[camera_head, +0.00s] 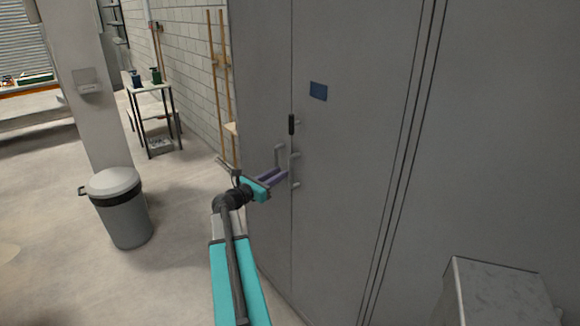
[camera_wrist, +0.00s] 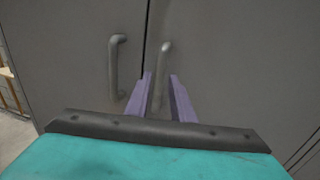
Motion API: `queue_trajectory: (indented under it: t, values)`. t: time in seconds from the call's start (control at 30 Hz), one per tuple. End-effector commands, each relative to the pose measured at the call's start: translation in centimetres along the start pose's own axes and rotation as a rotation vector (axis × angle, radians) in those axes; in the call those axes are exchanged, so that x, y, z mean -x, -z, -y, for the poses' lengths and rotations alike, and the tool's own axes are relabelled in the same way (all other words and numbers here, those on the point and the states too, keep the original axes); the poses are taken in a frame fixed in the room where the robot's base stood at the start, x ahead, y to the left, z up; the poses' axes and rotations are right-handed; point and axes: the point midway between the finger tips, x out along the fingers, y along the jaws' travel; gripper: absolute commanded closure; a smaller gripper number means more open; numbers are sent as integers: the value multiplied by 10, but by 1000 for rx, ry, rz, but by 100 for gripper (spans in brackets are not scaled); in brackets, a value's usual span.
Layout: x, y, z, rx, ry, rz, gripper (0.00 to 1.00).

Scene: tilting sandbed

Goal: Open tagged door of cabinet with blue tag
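The grey cabinet has two doors meeting at a vertical seam. The blue tag (camera_head: 318,91) is on the right door (camera_head: 335,190), above handle height. The right door's bar handle (camera_head: 293,170) is vertical; it also shows in the wrist view (camera_wrist: 163,72). The left door's handle (camera_head: 279,155) stands beside it across the seam and shows in the wrist view (camera_wrist: 115,68). Both doors look closed. My gripper (camera_head: 286,175) is at the right door's handle. In the wrist view its purple fingers (camera_wrist: 159,84) are apart, with the handle's lower part between them; contact is unclear.
A dark lock or latch (camera_head: 291,124) sits on the seam above the handles. A grey bin (camera_head: 122,208) stands on the floor at left, with open floor between it and the cabinet. A grey box-like block (camera_head: 500,295) is at lower right. A small table (camera_head: 150,88) stands farther back.

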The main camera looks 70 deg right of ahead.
Motion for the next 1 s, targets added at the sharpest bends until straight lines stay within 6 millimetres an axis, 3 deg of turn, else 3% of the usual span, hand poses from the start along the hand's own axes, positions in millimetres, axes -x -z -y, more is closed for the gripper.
queue_trajectory:
  t: [0.3, 0.5, 0.97, 1.0]
  values:
    - [-47, -1, 0, 1, 2, 0, 78]
    - [-66, -1, 0, 0, 2, 0, 78]
    - [-72, 0, 1, 0, 1, 0, 78]
    - [-72, 0, 1, 0, 1, 0, 84]
